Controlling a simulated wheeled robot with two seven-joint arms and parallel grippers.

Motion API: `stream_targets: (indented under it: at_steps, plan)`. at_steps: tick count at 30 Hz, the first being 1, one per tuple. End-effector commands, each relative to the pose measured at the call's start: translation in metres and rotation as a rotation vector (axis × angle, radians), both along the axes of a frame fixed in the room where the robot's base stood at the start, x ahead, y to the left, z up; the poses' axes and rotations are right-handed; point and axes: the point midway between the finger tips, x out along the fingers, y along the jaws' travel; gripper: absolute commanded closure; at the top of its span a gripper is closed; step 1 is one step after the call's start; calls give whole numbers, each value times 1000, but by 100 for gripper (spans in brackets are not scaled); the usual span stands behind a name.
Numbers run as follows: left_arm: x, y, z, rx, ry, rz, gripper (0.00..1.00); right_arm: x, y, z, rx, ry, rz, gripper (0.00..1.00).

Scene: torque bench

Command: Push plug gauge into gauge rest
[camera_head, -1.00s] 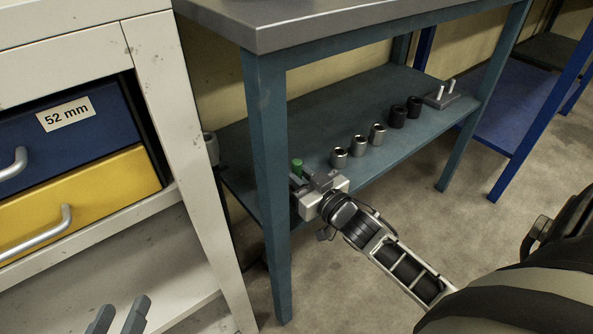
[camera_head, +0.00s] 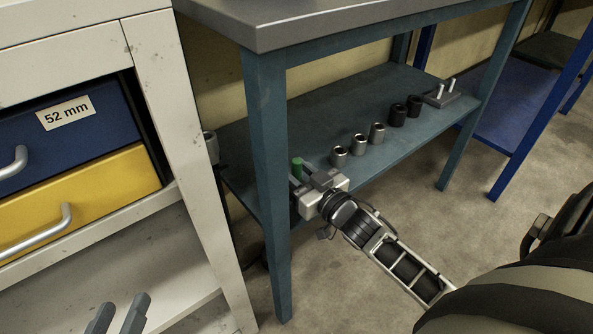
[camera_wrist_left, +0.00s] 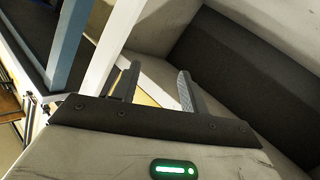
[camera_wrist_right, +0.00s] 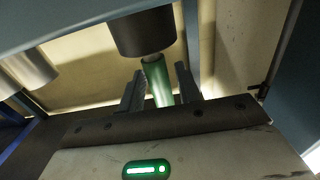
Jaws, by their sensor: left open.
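The plug gauge shows as a green handle (camera_head: 297,168) on the lower shelf, beside the near table leg. In the right wrist view the green handle (camera_wrist_right: 157,83) has a short grey pin that meets a dark cylinder (camera_wrist_right: 146,32), which seems to be the gauge rest. How deep the pin sits is unclear. My right gripper (camera_head: 314,173) is open, its fingers on either side of the handle with a small gap visible. My left gripper (camera_head: 121,315) is open and empty in front of the white cabinet; it also shows in the left wrist view (camera_wrist_left: 159,88).
Steel sleeves (camera_head: 359,145) and black sleeves (camera_head: 398,115) stand in a row on the shelf (camera_head: 330,112). A two-peg block (camera_head: 441,98) is at its far end. The table leg (camera_head: 268,180) stands close to my right gripper. The cabinet has blue and yellow drawers (camera_head: 85,203).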

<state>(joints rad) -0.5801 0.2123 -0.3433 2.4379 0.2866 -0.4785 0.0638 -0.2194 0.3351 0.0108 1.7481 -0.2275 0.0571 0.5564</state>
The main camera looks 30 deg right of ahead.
Motion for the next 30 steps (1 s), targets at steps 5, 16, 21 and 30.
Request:
stream_targets:
  at_steps: [5,16,21,30]
  plan:
    - [0,0,-1,3,0,-1,56,0,0,0,0,0,0,56]
    - [0,2,3,39,0,-3,56,-27,-2,1,2,6,-1,56]
    - [0,5,3,95,3,3,56,-68,-5,1,3,7,-2,56]
    - [-7,10,-9,178,45,-1,56,-133,-11,2,1,3,-1,56]
